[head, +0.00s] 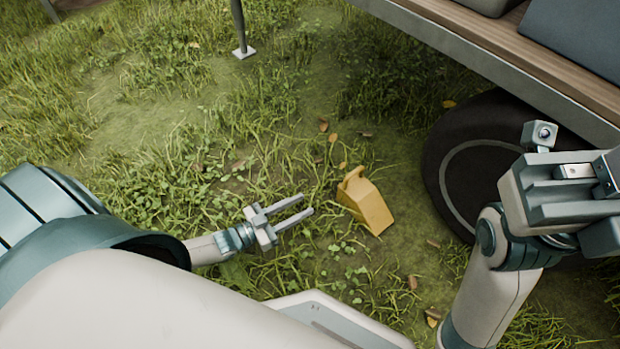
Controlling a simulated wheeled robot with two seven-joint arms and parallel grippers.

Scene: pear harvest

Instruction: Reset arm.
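My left gripper (307,203) is low over the grass, left of the picture's middle. Its two straight fingers point right and stand apart with a clear gap, and nothing is between them. My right arm's wrist (540,200) is at the right edge, in front of the dark wheel. The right fingers cannot be made out there, since the end of that arm runs to the picture's edge.
A yellow-orange blocky object (367,203) lies on the grass just right of my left fingertips, apart from them. A dark wheel (460,150) and a wood-edged cart bed (490,45) stand at the right. A thin metal leg (239,30) stands at the top. Open grass lies left.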

